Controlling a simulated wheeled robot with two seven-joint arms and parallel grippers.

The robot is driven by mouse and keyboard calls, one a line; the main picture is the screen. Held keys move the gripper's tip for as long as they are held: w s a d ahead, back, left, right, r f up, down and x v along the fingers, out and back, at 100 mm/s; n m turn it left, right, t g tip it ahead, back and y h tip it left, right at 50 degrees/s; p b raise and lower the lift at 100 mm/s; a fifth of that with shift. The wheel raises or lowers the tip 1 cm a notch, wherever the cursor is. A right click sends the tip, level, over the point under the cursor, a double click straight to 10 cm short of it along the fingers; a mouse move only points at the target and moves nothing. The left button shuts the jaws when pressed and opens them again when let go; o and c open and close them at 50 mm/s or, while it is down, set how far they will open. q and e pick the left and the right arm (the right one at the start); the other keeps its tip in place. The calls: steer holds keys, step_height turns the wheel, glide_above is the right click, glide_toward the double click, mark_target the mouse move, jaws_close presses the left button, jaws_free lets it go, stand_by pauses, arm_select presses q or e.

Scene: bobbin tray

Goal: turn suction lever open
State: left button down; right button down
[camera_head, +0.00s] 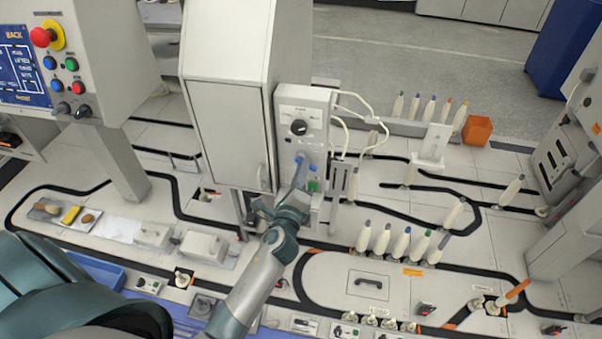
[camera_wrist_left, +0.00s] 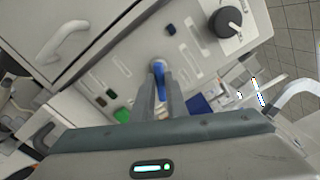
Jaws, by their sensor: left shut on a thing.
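The suction lever is a blue lever on the light grey control panel (camera_head: 302,108). It shows in the left wrist view as a blue bar (camera_wrist_left: 160,82) between my two fingers. My left gripper (camera_head: 299,178) reaches up to the lower part of the panel and is shut on the lever. In the left wrist view, the left gripper's fingers (camera_wrist_left: 162,100) sit close on both sides of the lever and hide part of it. My right gripper is not in view.
A black knob (camera_head: 298,127) sits above the lever, and a green button (camera_head: 312,186) is below it. A grey cabinet (camera_head: 228,130) with a handle stands left of the panel. White hoses (camera_head: 350,103) hang at the right. Several bobbins stand on the table further right.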

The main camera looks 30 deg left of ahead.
arm_select(q)
steer(key=shift+r+n, duration=0.2)
steer(key=shift+n, duration=1.2)
steer(key=shift+r+n, duration=0.2)
steer(key=shift+n, duration=1.2)
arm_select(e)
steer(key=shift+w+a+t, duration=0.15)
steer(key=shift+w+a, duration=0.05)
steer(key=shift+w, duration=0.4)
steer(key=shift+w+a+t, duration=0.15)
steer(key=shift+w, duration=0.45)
arm_select(q)
steer(key=shift+d, duration=0.1)
steer(key=c, duration=1.8)
jaws_free()
steer(key=shift+o, duration=0.2)
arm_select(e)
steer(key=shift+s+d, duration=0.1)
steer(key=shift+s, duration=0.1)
